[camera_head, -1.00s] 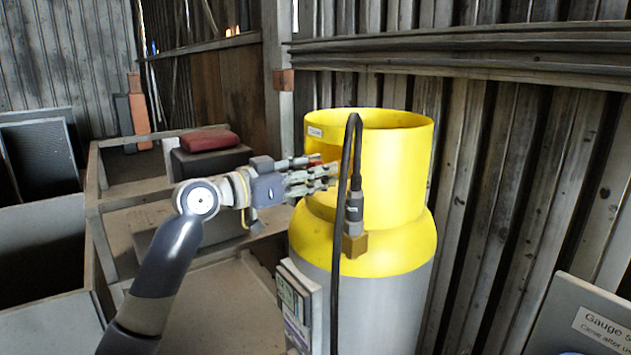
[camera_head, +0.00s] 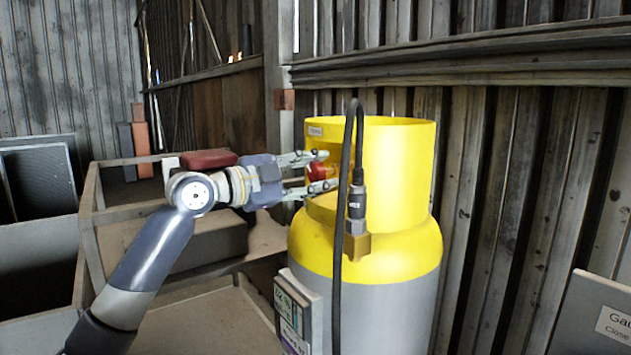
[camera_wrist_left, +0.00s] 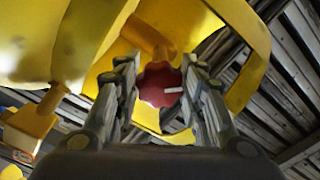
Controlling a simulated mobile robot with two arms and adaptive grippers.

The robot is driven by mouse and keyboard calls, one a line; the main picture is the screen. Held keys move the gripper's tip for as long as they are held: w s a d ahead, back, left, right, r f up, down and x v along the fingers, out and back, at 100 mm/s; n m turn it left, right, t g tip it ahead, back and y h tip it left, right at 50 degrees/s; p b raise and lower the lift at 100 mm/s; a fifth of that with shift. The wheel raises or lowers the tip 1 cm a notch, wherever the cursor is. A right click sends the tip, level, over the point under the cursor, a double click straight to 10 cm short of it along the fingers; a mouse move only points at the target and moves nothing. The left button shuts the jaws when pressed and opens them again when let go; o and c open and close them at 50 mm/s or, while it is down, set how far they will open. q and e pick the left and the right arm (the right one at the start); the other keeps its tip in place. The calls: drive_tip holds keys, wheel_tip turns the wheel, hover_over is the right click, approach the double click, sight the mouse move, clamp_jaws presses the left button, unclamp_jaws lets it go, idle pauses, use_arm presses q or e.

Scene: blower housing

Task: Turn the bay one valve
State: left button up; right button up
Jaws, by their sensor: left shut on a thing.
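The valve has a red round knob (camera_head: 317,171) in the opening of the yellow collar (camera_head: 398,160) on top of a grey and yellow cylinder (camera_head: 388,305). My left gripper (camera_head: 322,172) reaches in from the left, with one finger above the knob and one below. In the left wrist view the red knob (camera_wrist_left: 160,84), with a white mark on its face, sits between the two fingers of my left gripper (camera_wrist_left: 160,90), which is shut on it. My right gripper is not in view.
A black hose (camera_head: 341,240) hangs in front of the cylinder, close to the fingers, ending at a brass fitting (camera_head: 357,246). Wooden shelving (camera_head: 130,213) stands at left under my arm, with a red item (camera_head: 208,159) on it. A labelled panel (camera_head: 595,315) is at lower right.

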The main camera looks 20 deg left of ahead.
use_arm(q)
drive_tip(key=m+b, duration=0.1)
drive_tip(key=m, duration=0.3)
drive_tip(key=shift+m, duration=0.3)
drive_tip(key=shift+m+b, duration=0.3)
drive_tip(key=shift+m, duration=1.7)
drive_tip(key=o, duration=1.1)
drive_tip(key=v, duration=1.2)
drive_tip(key=shift+a, duration=0.1)
